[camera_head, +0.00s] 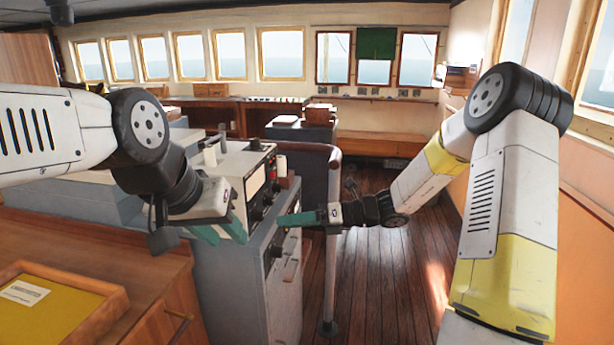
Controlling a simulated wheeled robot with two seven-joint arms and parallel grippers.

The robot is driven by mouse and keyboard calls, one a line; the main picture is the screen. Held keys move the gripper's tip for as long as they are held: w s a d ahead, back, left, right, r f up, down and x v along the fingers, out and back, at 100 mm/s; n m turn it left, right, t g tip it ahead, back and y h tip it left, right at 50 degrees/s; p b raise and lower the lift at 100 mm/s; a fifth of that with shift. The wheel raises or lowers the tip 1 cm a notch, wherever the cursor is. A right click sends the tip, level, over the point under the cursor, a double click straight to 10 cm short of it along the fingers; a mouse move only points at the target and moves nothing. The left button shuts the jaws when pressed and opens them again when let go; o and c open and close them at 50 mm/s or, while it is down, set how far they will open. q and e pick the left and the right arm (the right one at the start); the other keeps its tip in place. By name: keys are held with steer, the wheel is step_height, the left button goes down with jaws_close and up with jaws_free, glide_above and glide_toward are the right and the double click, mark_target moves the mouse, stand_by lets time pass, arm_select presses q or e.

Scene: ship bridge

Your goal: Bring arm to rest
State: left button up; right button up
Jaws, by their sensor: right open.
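My right arm comes in from the right, bends at a dark elbow joint and reaches left. Its gripper (298,219) has teal fingers and is open, with nothing seen between them. It is in front of the side of the grey console (237,270); whether it touches is not clear. My left arm comes in from the left edge. Its gripper (222,228) has teal fingers that point down and right, in front of the console's instrument box (251,180). The left fingers are partly hidden by the wrist, and nothing held shows.
A metal post (331,275) stands on the wooden floor (385,290) close to my right gripper. A wooden cabinet with a yellow-lined tray (60,305) is at lower left. Desks and a bench (380,145) line the back below the windows. The floor at centre right is clear.

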steer(key=s+d+r+n+t+h, duration=0.2)
steer(key=s+d+r+n+h, duration=0.3)
steer(key=s+d+n, duration=0.4)
steer(key=s+d+r+n+t+h, duration=0.2)
steer(key=s+d+r+n+h, duration=0.4)
steer(key=s+n, duration=0.7)
steer(key=d+n+h, duration=0.2)
steer(key=d+n, duration=0.1)
steer(key=n, duration=0.2)
steer(key=shift+d+r+t, duration=0.25)
steer(key=shift+d+t, duration=0.15)
